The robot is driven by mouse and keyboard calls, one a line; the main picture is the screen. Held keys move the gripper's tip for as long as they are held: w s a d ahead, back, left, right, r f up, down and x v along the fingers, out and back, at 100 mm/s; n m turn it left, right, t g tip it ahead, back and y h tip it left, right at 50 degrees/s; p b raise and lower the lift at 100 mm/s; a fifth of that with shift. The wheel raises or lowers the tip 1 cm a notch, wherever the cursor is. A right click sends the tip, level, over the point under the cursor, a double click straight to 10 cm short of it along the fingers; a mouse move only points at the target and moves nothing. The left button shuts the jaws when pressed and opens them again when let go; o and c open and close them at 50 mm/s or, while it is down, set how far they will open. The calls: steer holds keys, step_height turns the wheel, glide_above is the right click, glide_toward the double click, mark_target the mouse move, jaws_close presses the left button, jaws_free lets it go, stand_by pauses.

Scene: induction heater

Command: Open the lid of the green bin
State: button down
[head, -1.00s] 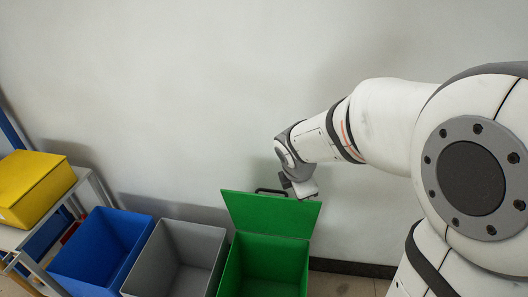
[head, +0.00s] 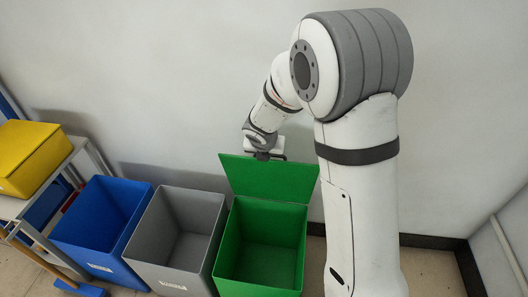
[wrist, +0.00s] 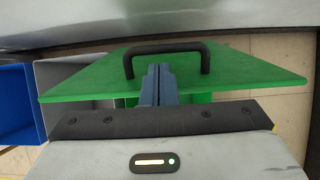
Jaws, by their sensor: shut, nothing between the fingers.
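The green bin (head: 258,285) stands open on the floor at the right end of a row of bins, and its inside shows in the head view. Its green lid (head: 270,182) is raised, standing up at the back edge and leaning towards the wall. The lid's black handle (wrist: 166,47) shows in the wrist view. My gripper (head: 262,156) is at the lid's upper edge in the head view. In the wrist view its fingers (wrist: 160,68) are together and empty, in front of the handle's opening. I cannot tell whether they touch the lid or handle.
A grey bin (head: 172,279) and a blue bin (head: 108,267) stand to the left, both open. A yellow box (head: 30,160) sits on a cart at the far left. The wall (head: 180,80) is close behind; the floor at right is clear.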

steer(key=shift+x, duration=1)
steer(key=shift+r, duration=0.1)
steer(key=shift+w+r, duration=0.1)
steer(key=shift+w, duration=0.1)
steer(key=w+d+p, duration=0.1)
steer(key=w+p, duration=0.6)
steer(key=shift+d+r, duration=0.25)
steer(key=shift+r, duration=0.15)
